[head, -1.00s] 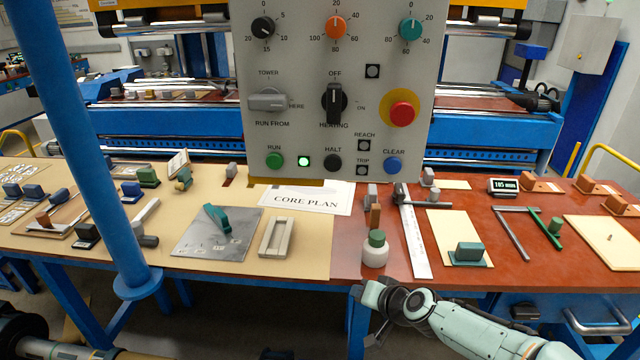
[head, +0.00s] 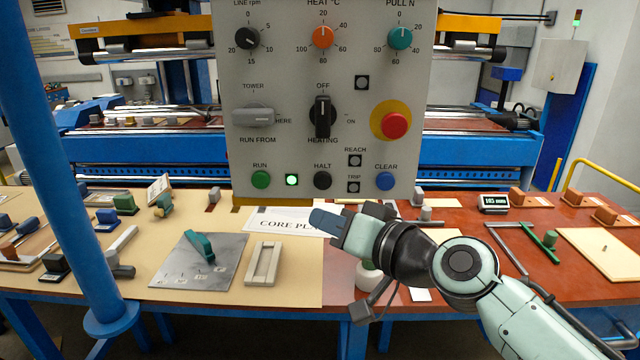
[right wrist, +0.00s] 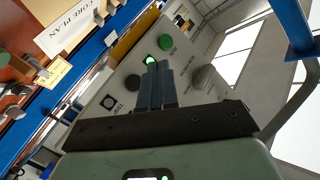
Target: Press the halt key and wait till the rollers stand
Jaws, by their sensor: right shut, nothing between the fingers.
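The halt key (head: 322,180) is a round black button low on the grey control panel (head: 300,90), under its HALT label. To its left are a lit green lamp (head: 291,180) and the green run key (head: 260,179). My right gripper (head: 322,219) is shut and empty, below the halt key and apart from it. My left gripper is out of view.
A blue post (head: 65,170) stands at left. The bench below holds a metal plate (head: 195,262), a beige frame (head: 263,264) and a paper sheet (head: 265,219).

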